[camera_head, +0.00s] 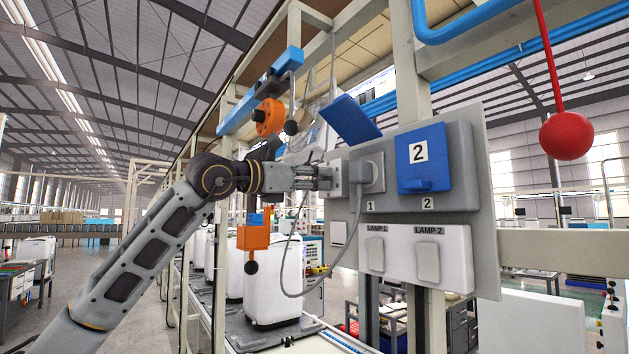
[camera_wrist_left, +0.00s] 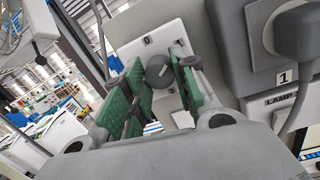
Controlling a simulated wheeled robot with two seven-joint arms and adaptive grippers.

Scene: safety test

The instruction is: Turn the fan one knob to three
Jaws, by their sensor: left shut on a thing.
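The fan knob (camera_wrist_left: 158,70) is a round dark grey dial on a white plate (camera_wrist_left: 137,48) in the left wrist view. Small dark marks surround it, too small to read surely. My left gripper (camera_head: 335,178) reaches the left side of the grey control panel (camera_head: 484,190). In the left wrist view its green-padded fingers (camera_wrist_left: 160,80) stand on both sides of the knob and are shut on it. The knob's lower part is hidden by the fingers, and its pointer setting cannot be told. In the head view the knob is hidden behind the gripper.
A plugged socket marked 1 (camera_head: 368,172) sits right beside the gripper, its grey cable (camera_head: 347,250) hanging below. A blue-covered socket marked 2 (camera_head: 422,175) and the lamp switches (camera_head: 376,238) are further right. A red ball (camera_head: 566,135) hangs at upper right.

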